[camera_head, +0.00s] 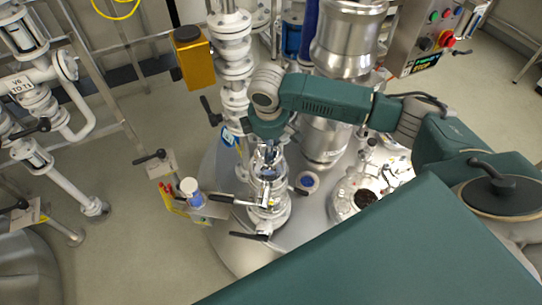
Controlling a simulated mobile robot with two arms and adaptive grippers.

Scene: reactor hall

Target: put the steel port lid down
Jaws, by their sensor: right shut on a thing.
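My right arm comes in from the right, and its gripper (268,160) points down over the left part of the steel vessel top. The gripper is shut on a small shiny steel piece, which I take to be the steel port lid; the fingers and the valve fittings behind and below hide most of its outline. I cannot tell whether it touches anything beneath. A round port (367,197) with dark contents shows on the vessel top, right of the gripper. My left gripper is not in view.
The vessel top (310,215) is crowded with glass and valve fittings (268,205). A tall white pipe column (233,60) and a yellow box (192,58) stand behind. A small white-capped bottle (190,190) is at the left. A control panel (430,35) stands at the back right.

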